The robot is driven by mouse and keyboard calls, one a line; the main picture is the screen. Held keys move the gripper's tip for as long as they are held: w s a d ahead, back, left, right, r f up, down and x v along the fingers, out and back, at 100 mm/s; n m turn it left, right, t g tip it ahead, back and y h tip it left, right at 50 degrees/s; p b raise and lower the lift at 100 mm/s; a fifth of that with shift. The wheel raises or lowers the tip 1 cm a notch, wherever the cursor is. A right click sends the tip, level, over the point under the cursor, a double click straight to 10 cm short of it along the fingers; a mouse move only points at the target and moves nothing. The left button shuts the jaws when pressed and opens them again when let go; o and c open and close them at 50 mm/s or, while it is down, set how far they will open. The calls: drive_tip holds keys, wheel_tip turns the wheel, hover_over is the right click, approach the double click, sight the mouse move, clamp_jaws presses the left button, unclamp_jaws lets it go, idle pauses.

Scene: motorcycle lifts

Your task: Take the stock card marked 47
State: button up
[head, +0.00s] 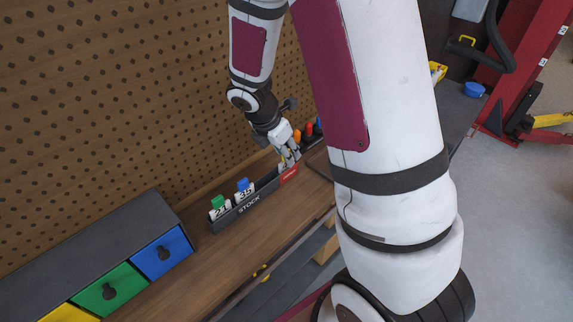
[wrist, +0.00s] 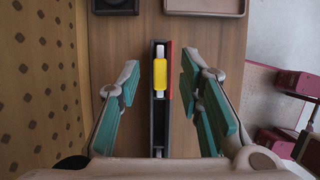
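A narrow dark stock rack (head: 247,208) stands on the wooden shelf. It holds a card marked 21 with a green tab (head: 218,202) and a card marked 35 with a blue tab (head: 243,185). My gripper (head: 289,158) is over the rack's right end, by a red label (head: 289,173). In the wrist view my gripper (wrist: 152,85) is open, its fingers apart on either side of the rack (wrist: 159,122). Between them is a white card with a yellow tab (wrist: 159,75), not touched by either finger. Its number does not show in either view.
A pegboard wall (head: 120,110) rises close behind the rack. Drawers in yellow, green and blue (head: 162,252) stand at the left. Orange and red items (head: 309,129) are just beyond my gripper. A brown tray (wrist: 205,6) lies past the rack's end.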

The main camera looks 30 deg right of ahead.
drive_tip(key=shift+x, duration=0.9)
clamp_jaws()
